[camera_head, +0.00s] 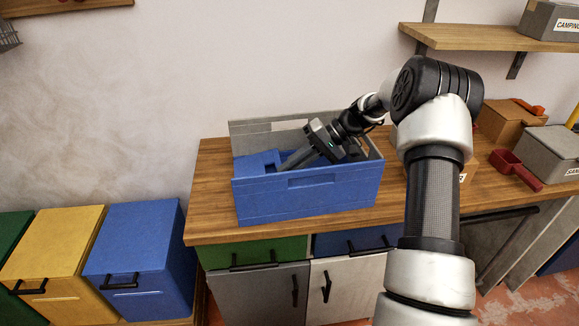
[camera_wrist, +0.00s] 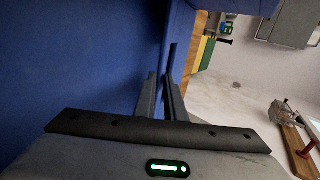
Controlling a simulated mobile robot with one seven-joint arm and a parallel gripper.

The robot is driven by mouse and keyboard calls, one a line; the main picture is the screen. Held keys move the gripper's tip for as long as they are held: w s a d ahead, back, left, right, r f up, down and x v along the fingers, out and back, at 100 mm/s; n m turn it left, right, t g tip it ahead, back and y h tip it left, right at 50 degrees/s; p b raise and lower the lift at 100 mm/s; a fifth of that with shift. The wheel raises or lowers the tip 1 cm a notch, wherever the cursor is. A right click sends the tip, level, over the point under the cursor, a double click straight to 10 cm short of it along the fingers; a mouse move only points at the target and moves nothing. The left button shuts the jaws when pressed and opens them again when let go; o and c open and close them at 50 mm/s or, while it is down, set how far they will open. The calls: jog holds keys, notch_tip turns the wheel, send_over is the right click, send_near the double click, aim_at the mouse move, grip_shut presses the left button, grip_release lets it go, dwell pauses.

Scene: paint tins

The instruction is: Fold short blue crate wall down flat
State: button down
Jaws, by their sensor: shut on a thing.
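The crate (camera_head: 318,198) stands on the wooden worktop, with a long blue front wall and a grey back wall. Its short blue wall (camera_head: 256,162) at the left end leans inward over the crate's inside. My gripper (camera_head: 284,168) reaches down into the crate from the right, with its fingertips at the short blue wall. In the wrist view the two fingers (camera_wrist: 172,78) are close together, shut on the short wall, with a broad blue face (camera_wrist: 80,70) filling the left side. The exact contact is partly hidden by the fingers.
The worktop (camera_head: 214,175) has a narrow bare strip left of the crate. On the right stand a cardboard box (camera_head: 505,122), a grey box (camera_head: 550,150) and a red scoop (camera_head: 515,168). A wall shelf (camera_head: 490,38) hangs above right. Coloured bins (camera_head: 140,240) stand lower left.

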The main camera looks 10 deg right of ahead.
jog(key=shift+f, duration=0.1)
jog(key=c, duration=1.9)
grip_release()
notch_tip(320, 180, up, 10)
jog(key=p, duration=0.5)
jog(key=shift+p, duration=0.35)
